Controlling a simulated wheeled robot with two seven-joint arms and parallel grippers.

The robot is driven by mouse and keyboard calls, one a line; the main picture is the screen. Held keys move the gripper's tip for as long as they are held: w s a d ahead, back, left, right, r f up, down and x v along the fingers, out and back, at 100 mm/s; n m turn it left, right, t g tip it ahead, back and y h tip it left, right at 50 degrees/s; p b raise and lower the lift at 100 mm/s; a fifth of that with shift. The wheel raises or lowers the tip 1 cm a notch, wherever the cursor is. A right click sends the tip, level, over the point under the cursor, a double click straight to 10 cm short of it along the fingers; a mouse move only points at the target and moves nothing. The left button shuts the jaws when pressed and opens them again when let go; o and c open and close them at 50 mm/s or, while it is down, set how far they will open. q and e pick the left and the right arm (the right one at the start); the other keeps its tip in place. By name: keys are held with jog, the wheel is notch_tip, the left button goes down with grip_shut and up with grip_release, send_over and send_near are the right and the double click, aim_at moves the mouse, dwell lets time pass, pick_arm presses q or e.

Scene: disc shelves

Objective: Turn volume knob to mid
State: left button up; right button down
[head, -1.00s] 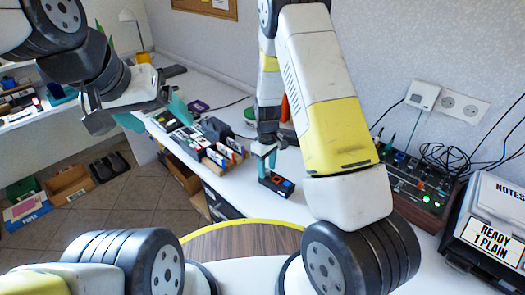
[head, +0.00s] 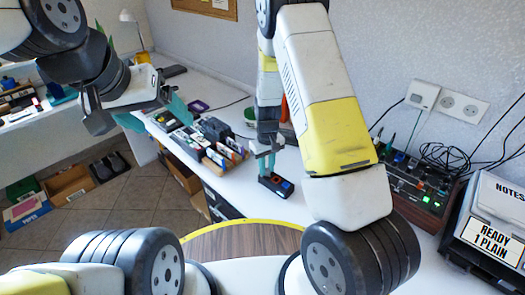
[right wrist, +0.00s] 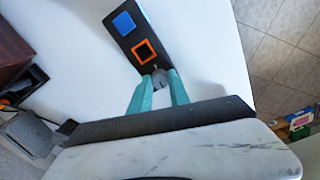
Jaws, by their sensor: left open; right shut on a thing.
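A small black box (head: 283,187) lies on the white desk below my right gripper. In the right wrist view the box (right wrist: 128,33) has a blue square at its far end, an orange-framed dark square in the middle and a grey knob (right wrist: 160,77) at the near end. My right gripper (head: 266,172) has its teal fingers (right wrist: 160,88) around the knob, shut on it. In the head view the fingers hide the knob. My left gripper (head: 155,117) is open and empty, high at the left, away from the box.
Sorted cases in racks (head: 222,150) stand left of the box. A cable bundle (head: 445,157) lies behind the panel. Bare desk surrounds the box.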

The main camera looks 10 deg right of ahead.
aim_at(267, 170)
jog(key=m, duration=0.4)
jog(key=shift+m, duration=0.3)
jog(key=m, duration=0.4)
dwell(0.9)
jog(key=c, duration=1.2)
grip_release()
jog(key=shift+r, duration=3.9)
